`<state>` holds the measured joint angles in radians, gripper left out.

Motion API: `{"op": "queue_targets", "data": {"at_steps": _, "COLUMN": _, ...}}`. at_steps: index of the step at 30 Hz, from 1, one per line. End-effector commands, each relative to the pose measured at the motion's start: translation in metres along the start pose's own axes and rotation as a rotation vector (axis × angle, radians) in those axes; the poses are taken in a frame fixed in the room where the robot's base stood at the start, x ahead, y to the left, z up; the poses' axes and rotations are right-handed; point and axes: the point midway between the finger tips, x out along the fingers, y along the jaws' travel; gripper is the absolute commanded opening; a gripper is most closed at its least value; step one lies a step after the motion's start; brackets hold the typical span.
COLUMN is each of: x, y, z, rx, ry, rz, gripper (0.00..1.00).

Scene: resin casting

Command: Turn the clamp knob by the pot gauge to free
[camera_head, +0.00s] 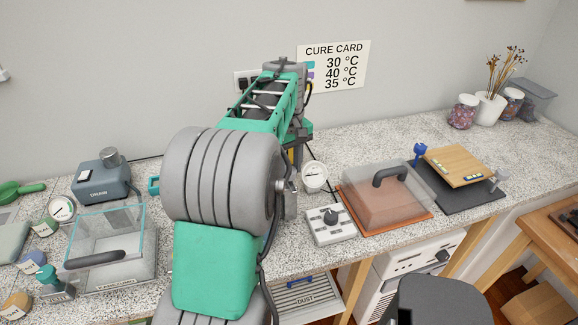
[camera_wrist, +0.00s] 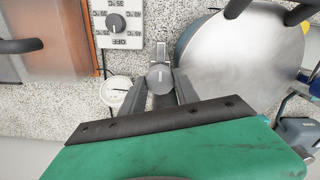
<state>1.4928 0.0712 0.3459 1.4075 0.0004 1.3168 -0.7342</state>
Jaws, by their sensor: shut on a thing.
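The clamp knob (camera_wrist: 159,74) is a round grey knob with a pale mark, on a small light metal bracket, in the wrist view. My gripper (camera_wrist: 161,82) is shut on it, with one dark finger at each side. The pot gauge (camera_wrist: 117,91) is a white dial just left of the fingers. It also shows in the head view (camera_head: 314,176), right of my arm. The pot's round metallic lid (camera_wrist: 235,60) is to the right of the knob. In the head view my arm hides my gripper, the knob and most of the pot.
A control box with a dial (camera_head: 331,224) stands near the gauge. A clear-covered orange tray (camera_head: 385,196) is to its right. A cure card (camera_head: 335,67) hangs on the wall.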

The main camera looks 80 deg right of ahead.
Motion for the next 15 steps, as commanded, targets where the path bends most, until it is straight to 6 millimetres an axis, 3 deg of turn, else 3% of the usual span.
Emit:
{"op": "queue_targets", "data": {"at_steps": 7, "x": -0.0006, "y": -0.0001, "z": -0.0004, "rx": -0.003, "ry": 0.001, "rz": 0.001, "gripper": 0.00}}
{"op": "queue_targets", "data": {"at_steps": 8, "x": -0.0006, "y": -0.0001, "z": -0.0004, "rx": -0.003, "ry": 0.001, "rz": 0.001, "gripper": 0.38}}
{"op": "queue_targets", "data": {"at_steps": 15, "x": -0.0004, "y": -0.0001, "z": -0.0002, "rx": -0.001, "ry": 0.000, "rz": 0.000, "gripper": 0.57}}
